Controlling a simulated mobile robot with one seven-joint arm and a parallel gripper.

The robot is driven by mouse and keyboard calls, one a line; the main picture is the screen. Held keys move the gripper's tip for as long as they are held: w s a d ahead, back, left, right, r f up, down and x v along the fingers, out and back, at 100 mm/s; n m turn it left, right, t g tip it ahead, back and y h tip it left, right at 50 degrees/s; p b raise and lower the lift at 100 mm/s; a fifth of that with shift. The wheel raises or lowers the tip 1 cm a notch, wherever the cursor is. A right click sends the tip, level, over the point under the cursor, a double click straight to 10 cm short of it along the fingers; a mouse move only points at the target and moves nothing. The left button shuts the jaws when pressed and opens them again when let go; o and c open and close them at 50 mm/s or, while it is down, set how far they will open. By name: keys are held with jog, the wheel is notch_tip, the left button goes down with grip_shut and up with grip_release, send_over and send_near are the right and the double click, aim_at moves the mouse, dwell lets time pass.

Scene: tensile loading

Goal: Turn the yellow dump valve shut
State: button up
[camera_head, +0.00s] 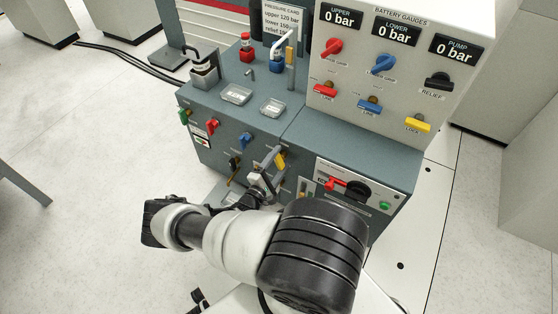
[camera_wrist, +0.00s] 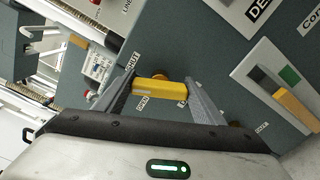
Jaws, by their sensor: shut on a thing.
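The yellow dump valve handle (camera_wrist: 158,88) is a short yellow bar in the wrist view, lying crosswise between my fingertips. My gripper (camera_wrist: 160,84) is shut on it, one grey finger at each end. A brass-coloured part shows just behind the bar. Labels beside it read "SHUT" (camera_wrist: 132,63) and "OPEN" (camera_wrist: 142,103); another label by the right finger is partly hidden. In the head view the yellow handle (camera_head: 281,160) shows at the front face of the grey cabinet, with my gripper (camera_head: 271,160) at it. My arm covers the area below.
A red lever (camera_head: 337,183) is to the right. Another yellow handle (camera_head: 418,124) is on the upper panel, where gauges read 0 bar.

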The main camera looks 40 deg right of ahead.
jog(key=shift+f+m+b, duration=0.1)
jog(key=shift+m+b, duration=0.2)
jog(key=shift+m, duration=1.9)
jog(key=o, duration=1.1)
jog(key=shift+c, duration=0.2)
